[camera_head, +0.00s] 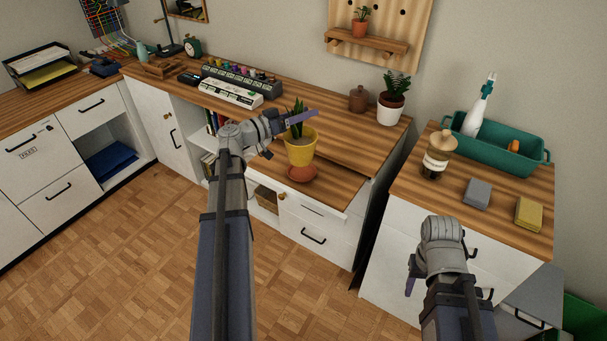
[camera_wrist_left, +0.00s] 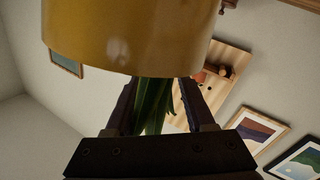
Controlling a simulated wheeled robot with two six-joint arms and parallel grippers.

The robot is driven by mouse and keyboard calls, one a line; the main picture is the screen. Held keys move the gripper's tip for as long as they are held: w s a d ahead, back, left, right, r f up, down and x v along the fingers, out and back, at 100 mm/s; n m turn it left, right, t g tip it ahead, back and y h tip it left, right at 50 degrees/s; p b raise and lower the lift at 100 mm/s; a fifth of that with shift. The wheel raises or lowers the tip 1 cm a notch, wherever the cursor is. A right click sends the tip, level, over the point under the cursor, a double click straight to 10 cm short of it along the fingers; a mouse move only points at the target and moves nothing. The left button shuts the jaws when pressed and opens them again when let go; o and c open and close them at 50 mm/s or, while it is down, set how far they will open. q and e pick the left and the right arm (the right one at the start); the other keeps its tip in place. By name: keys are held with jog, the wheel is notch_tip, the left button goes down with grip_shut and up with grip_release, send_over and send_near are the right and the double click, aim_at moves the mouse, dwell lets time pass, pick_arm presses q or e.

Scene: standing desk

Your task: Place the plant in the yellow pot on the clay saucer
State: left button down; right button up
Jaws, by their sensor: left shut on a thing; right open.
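The plant in the yellow pot (camera_head: 300,150) is upright over the front edge area of the desk. My left gripper (camera_head: 290,122) is shut on the plant, around its leaves just above the pot rim. In the left wrist view the yellow pot (camera_wrist_left: 130,35) fills the top and green leaves (camera_wrist_left: 152,105) pass between the fingers. The clay saucer (camera_head: 302,174) lies on the desk directly below the pot in the picture; I cannot tell if they touch. My right gripper (camera_head: 411,278) is open and empty, low in front of the right cabinet.
A keyboard-like white device (camera_head: 230,92) and a row of colored knobs stand left on the desk. A white-potted plant (camera_head: 391,108) and a brown jar (camera_head: 358,99) stand behind right. The right cabinet holds a teal tub (camera_head: 500,152), a glass jar (camera_head: 437,160) and sponges (camera_head: 528,214).

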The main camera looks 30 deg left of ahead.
pick_arm(q)
jog(key=shift+w+a+f+n+t+y+b, duration=1)
jog(key=shift+w+a+n+y, duration=1.5)
jog(key=shift+y, duration=1.1)
notch_tip(320, 180, down, 10)
jog(key=b, duration=0.9)
jog(key=shift+d+b, duration=0.2)
jog(key=shift+b, duration=0.2)
jog(key=shift+w+f, duration=0.1)
jog(key=shift+f, duration=0.05)
jog(key=shift+f, duration=0.15)
jog(key=shift+c, duration=1.3)
grip_release()
jog(key=shift+r, duration=0.2)
jog(key=s, duration=1.2)
jog(key=shift+a, duration=0.45)
